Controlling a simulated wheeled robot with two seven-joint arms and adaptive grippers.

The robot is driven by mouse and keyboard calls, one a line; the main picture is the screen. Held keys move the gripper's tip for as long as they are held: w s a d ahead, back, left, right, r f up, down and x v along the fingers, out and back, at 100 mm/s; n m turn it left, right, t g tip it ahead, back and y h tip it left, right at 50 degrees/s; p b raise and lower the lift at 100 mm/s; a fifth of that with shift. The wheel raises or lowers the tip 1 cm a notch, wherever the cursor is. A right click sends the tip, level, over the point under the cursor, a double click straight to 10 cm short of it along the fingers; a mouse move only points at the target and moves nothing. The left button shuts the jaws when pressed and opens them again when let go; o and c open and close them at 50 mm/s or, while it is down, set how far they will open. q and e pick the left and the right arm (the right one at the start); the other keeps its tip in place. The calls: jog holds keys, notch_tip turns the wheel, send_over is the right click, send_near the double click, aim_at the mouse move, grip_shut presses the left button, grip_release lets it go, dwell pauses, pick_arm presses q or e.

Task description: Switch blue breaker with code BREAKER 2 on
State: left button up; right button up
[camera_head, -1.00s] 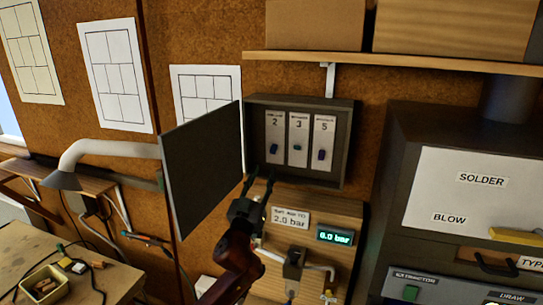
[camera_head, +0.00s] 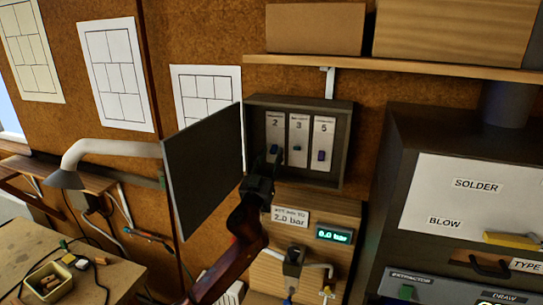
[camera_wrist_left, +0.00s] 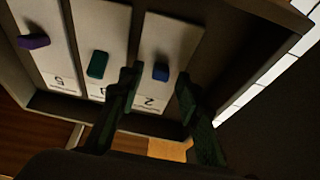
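An open dark breaker box (camera_head: 348,135) on the wall holds three white plates marked 2, 3 and 5. The plate marked 2 (camera_head: 275,127) is the leftmost. Its blue lever (camera_wrist_left: 161,72) shows clearly in the left wrist view, where the plates appear upside down. My left gripper (camera_head: 269,163) is raised at the lower part of this plate and partly covers the lever in the head view. In the left wrist view its two fingers (camera_wrist_left: 160,76) are open, one on each side of the blue lever. I cannot tell whether they touch it. My right gripper is not in view.
A teal lever (camera_wrist_left: 97,65) on plate 3 sits close beside one finger. A purple lever (camera_wrist_left: 34,41) is farther off on plate 5. The box's open door (camera_head: 203,168) stands left of my gripper. A pressure display (camera_head: 334,235) is below the box.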

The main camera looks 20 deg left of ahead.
pick_arm(q)
jog(key=c, duration=0.8)
grip_shut()
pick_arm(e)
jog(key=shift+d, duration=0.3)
